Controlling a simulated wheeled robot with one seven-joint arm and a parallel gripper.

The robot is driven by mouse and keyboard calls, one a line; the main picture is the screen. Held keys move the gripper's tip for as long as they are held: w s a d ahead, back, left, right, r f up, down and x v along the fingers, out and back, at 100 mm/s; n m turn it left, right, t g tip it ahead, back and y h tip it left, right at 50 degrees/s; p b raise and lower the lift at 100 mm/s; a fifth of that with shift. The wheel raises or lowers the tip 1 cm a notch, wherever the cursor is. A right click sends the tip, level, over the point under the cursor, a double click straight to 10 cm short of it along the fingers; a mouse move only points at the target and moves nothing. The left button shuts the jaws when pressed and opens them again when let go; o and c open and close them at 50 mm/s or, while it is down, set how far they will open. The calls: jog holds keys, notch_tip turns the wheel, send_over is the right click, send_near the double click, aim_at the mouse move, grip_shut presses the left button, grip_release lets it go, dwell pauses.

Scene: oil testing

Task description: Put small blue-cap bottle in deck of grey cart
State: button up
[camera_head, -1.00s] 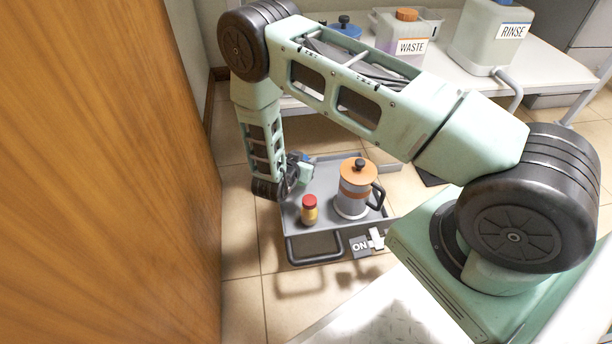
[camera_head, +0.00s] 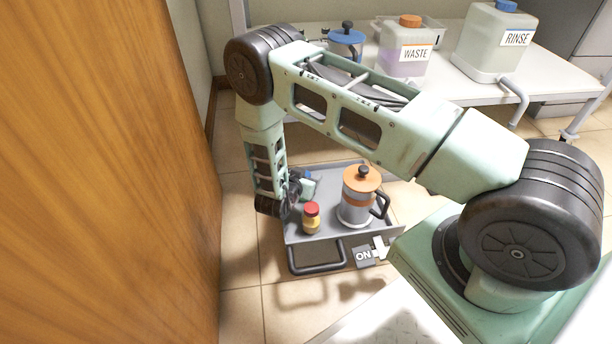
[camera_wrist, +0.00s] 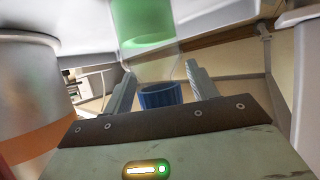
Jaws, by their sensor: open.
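The small blue-cap bottle (camera_head: 308,187), pale green, is at the back left of the grey cart's deck (camera_head: 327,228), partly hidden by my gripper (camera_head: 294,190). In the wrist view its blue cap (camera_wrist: 160,95) lies between my two open fingers (camera_wrist: 158,88), with gaps on both sides. Its clear body and green liquid (camera_wrist: 143,22) extend beyond the cap to the pale deck. The bottle appears to stand upright on the deck.
A red-cap bottle (camera_head: 311,218) and an orange-lidded pot (camera_head: 358,207) with a black handle share the deck. A wooden panel (camera_head: 110,180) rises at left. Behind, a white table (camera_head: 455,95) holds WASTE (camera_head: 404,62) and RINSE (camera_head: 490,45) containers.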

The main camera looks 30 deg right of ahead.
jog(key=shift+r, duration=0.1)
jog(key=shift+s+a+r, duration=0.1)
jog(key=shift+a+r, duration=0.05)
jog(key=shift+r, duration=0.1)
jog(key=p+v, duration=0.6)
jog(key=v, duration=0.5)
jog(key=shift+a, duration=0.25)
jog(key=shift+s, duration=0.1)
